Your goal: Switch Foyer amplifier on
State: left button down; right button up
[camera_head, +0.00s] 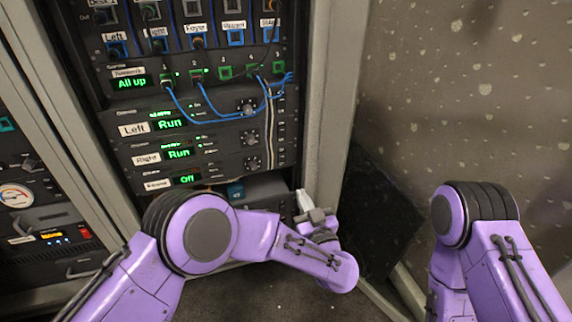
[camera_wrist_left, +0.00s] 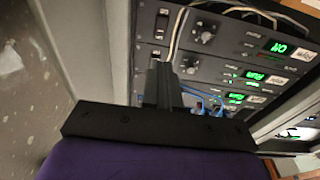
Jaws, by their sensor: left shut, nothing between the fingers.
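The lowest of three stacked amplifiers (camera_head: 215,177) shows a green "Off" display in the head view; its white label is too blurred to read surely. In the left wrist view the picture is turned over, so the "Off" unit (camera_wrist_left: 240,42) is at the top, with a knob (camera_wrist_left: 203,33) and what looks like a dark switch (camera_wrist_left: 162,22) near its end. My left gripper (camera_head: 303,197) is at the rack's lower right, by that amplifier's right end. Its dark fingers (camera_wrist_left: 163,72) are shut and empty before the panel; contact is unclear. My right gripper is out of view.
The Left amplifier (camera_head: 205,127) and Right amplifier (camera_head: 208,154) above both show "Run". Blue cables (camera_head: 205,118) and pale cables (camera_head: 271,125) hang across the panels. A grey rack post (camera_head: 323,110) stands right of the units. A black panel (camera_head: 375,215) leans beside it.

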pick_arm(q)
jog(key=b, duration=0.4)
send_near(283, 155)
jog(key=x, duration=0.3)
jog(key=b+x, duration=0.2)
jog(key=x, duration=0.1)
jog(key=shift+w+f, duration=0.15)
jog(key=shift+f, duration=0.05)
jog(key=shift+w+a+r, duration=0.15)
jog(key=shift+w, duration=0.1)
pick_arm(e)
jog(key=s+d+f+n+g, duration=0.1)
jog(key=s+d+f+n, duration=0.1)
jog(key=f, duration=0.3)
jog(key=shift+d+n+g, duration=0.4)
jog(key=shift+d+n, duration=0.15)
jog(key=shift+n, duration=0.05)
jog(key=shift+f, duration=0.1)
